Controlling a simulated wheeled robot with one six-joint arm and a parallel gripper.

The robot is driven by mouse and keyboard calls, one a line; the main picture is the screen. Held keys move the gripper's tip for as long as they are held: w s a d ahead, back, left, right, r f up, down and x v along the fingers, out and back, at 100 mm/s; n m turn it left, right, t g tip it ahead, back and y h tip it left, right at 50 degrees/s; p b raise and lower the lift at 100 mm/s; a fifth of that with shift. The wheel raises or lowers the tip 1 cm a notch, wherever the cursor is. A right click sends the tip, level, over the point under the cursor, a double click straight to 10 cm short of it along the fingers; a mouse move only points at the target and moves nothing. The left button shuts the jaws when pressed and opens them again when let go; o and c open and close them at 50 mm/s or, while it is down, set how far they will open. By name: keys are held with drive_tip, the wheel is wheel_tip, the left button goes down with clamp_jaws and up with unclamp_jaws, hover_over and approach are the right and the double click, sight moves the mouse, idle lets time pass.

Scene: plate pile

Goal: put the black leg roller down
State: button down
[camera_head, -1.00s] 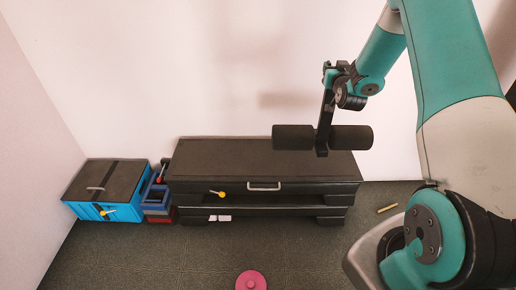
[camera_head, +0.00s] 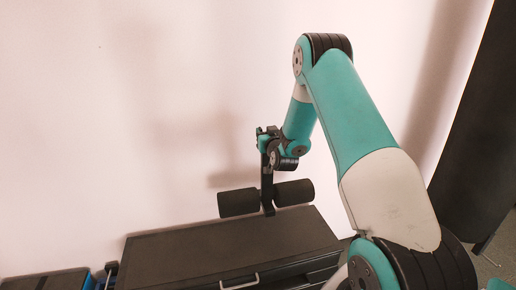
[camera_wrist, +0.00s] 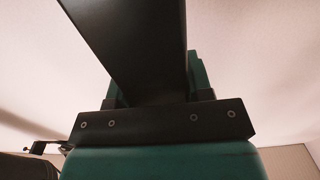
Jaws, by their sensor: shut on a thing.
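The black leg roller (camera_head: 239,203) is a dark upright bar with two padded cylinders, one on each side near its lower end. My gripper (camera_head: 267,147) is shut on the top of its bar, and the roller hangs upright below. In the head view it appears over the back right part of the black bench top (camera_head: 185,251); I cannot tell the gap beneath it. In the wrist view the roller's dark bar (camera_wrist: 135,45) fills the middle between the jaws, and the pads are hidden.
The bench has a pale handle (camera_head: 240,284) on its front. A blue box with a dark lid (camera_head: 45,281) shows at the bottom left. A tall dark panel (camera_head: 478,150) stands at the right. The pale wall (camera_head: 110,110) is behind the bench.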

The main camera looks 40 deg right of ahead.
sight(268, 182)
wheel_tip(268, 182, down, 18)
drive_tip(key=b, duration=1)
drive_tip(key=shift+d, duration=0.1)
drive_tip(key=shift+f, duration=0.15)
drive_tip(key=c, duration=0.5)
unclamp_jaws()
drive_tip(key=shift+f, duration=0.2)
